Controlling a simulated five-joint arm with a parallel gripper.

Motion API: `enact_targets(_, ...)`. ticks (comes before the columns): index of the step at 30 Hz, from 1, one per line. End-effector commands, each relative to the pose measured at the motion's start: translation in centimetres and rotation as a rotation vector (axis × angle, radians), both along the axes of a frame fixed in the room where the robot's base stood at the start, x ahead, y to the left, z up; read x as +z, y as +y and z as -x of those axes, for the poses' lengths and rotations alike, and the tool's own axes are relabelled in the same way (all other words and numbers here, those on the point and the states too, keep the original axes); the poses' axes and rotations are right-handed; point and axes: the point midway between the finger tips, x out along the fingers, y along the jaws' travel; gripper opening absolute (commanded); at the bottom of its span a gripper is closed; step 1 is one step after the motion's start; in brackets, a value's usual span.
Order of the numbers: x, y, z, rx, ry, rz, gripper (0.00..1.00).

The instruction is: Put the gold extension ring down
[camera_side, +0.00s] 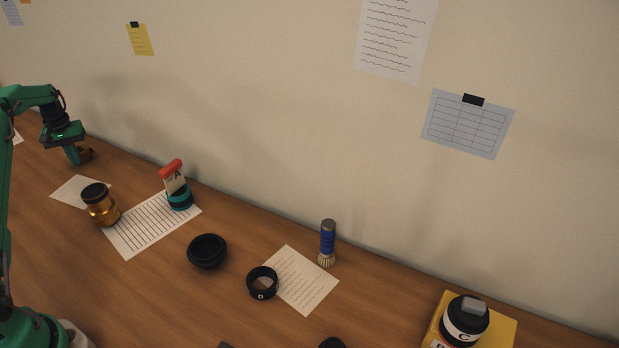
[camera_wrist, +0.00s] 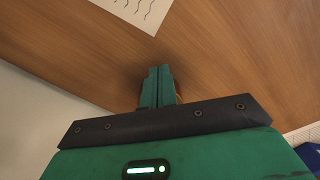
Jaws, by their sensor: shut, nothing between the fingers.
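My gripper (camera_side: 76,157) is at the far left of the side view, low over the table near the wall. Its two green fingers (camera_wrist: 157,86) are together in the wrist view, with nothing seen between them. A small brownish-gold thing (camera_side: 87,154) shows just behind the fingertips; it may be the gold extension ring. A sliver of gold (camera_wrist: 178,98) shows beside the fingers in the wrist view, and the rest is hidden. I cannot tell whether it touches the fingers. A gold cylinder with a black top (camera_side: 105,212) stands nearer the camera.
A teal ring with a red-topped tag (camera_side: 179,198) stands on a lined sheet (camera_side: 140,236). Black rings (camera_side: 207,251) (camera_side: 262,283), a blue brush (camera_side: 327,242) and a black-and-white part marked C (camera_side: 465,322) are to the right. Bare wood lies between them.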

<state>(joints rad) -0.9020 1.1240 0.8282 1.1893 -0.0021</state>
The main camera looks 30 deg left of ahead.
Motion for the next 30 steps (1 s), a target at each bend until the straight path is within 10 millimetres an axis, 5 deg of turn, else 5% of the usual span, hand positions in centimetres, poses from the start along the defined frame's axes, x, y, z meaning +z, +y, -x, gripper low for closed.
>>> enact_targets(30, 0.8, -3.1, 2.5, 0.000, -0.002, -0.003, 0.00)
